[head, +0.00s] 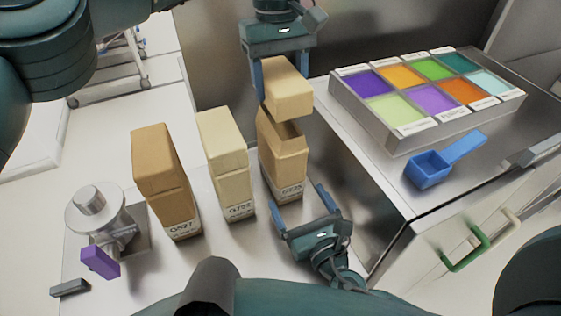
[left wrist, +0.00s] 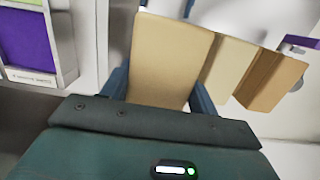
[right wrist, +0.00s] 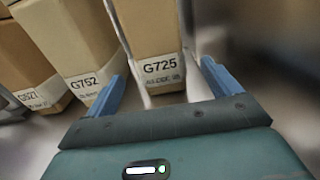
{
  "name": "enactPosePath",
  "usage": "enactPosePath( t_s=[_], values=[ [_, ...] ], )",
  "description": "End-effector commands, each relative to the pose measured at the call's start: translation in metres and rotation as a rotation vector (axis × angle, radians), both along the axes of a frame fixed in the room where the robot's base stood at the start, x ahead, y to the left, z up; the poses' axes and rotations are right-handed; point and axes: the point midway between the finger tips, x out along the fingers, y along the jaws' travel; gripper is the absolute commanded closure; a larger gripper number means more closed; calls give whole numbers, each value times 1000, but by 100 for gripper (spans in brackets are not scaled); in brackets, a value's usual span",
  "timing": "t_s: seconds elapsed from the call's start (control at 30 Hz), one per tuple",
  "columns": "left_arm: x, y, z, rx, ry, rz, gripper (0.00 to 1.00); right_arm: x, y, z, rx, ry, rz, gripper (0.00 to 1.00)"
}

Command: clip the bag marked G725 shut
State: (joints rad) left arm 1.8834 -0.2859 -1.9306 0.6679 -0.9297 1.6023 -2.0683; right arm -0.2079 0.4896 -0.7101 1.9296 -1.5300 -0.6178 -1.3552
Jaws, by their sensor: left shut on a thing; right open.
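The bag marked G725 (head: 283,160) is a tan upright bag at the right end of a row of three. Its label (right wrist: 160,68) reads clearly in the right wrist view. My left gripper (head: 284,80) is above it, shut on the bag's top part (head: 288,92), which is tilted over the body. That part fills the space between the fingers in the left wrist view (left wrist: 170,60). My right gripper (head: 301,207) is open and empty, low in front of the G725 label. A dark grey bar (head: 70,288) lies at the front left; I cannot tell whether it is a clip.
Bags G752 (head: 225,160) and G527 (head: 163,180) stand left of G725. A metal device with a purple block (head: 100,262) stands at far left. At right are a tray of coloured compartments (head: 390,142), a blue scoop (head: 430,170) and a green handle (head: 470,250).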

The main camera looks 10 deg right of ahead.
Motion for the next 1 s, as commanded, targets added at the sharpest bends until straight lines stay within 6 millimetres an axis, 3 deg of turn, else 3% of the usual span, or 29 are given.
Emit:
enactPosePath(
  t_s=[0.2,0.4,0.83,1.0],
  values=[
    [0,0,0,0,0,0,63,43,8,1,2,-3,-2,11],
    [0,0,0,0,0,0,63,67,12,1,-1,-2,-1,11],
    [0,0,0,0,0,0,63,75,14,0,1,0,0,11],
    [0,0,0,0,0,0,63,75,14,0,0,0,0,23]
  ],
)
